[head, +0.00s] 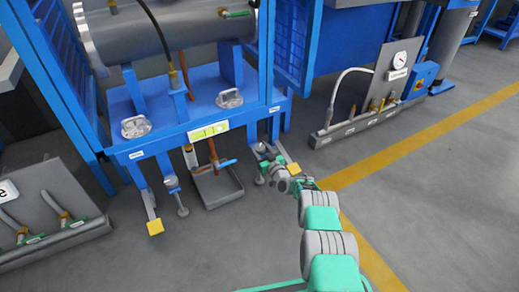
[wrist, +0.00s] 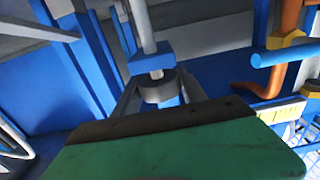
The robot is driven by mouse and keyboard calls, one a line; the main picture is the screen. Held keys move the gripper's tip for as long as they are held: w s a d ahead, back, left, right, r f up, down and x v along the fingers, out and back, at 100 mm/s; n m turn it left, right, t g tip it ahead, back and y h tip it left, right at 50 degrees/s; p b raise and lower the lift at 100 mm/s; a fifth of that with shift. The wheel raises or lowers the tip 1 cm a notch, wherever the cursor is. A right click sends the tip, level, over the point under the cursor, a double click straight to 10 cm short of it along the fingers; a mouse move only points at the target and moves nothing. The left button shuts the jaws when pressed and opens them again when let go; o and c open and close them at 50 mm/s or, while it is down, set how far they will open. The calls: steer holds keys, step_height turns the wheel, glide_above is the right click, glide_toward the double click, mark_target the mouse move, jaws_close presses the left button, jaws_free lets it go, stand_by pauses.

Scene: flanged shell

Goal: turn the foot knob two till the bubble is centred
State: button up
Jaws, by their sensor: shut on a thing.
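My gripper (head: 265,163) is at the right front foot of the blue frame in the head view. In the wrist view, its grey fingers (wrist: 158,98) are shut on a dark round foot knob (wrist: 158,86) on a steel screw below a blue block. The other foot knob (head: 171,182) stands free at the left front foot. The yellow-green spirit level (head: 208,131) sits on the frame's front rail; its bubble is too small to place. A bit of the level also shows in the wrist view (wrist: 284,112). The labels by the feet are too small to read.
A grey drip tray (head: 218,189) lies on the floor between the feet, below a copper pipe (head: 212,152) with a blue handle (head: 226,163). Yellow blocks (head: 155,227) lie by the feet. A gauge panel (head: 396,75) stands at the right. The floor in front is clear.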

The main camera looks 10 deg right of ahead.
steer(key=shift+c, duration=1.1)
steer(key=shift+m+h+p, duration=0.45)
steer(key=shift+m+h, duration=0.05)
steer(key=shift+h, duration=0.3)
steer(key=m+h, duration=0.2)
steer(key=h, duration=0.2)
steer(key=shift+a+f+m+t+h+b, duration=0.1)
steer(key=shift+a+m+t+h+b, duration=0.2)
steer(key=shift+m+t, duration=0.1)
steer(key=shift+d+m+g+h, duration=0.15)
steer(key=shift+m+g+h, duration=0.1)
steer(key=shift+m+h, duration=0.95)
steer(key=shift+d+m+g+h, duration=0.1)
steer(key=shift+m+g+h, duration=0.15)
steer(key=shift+m+h, duration=0.95)
steer(key=shift+n+h, duration=0.3)
steer(key=shift+h, duration=0.4)
steer(key=o, duration=1.4)
steer(key=shift+d, duration=0.1)
steer(key=shift+c, duration=0.2)
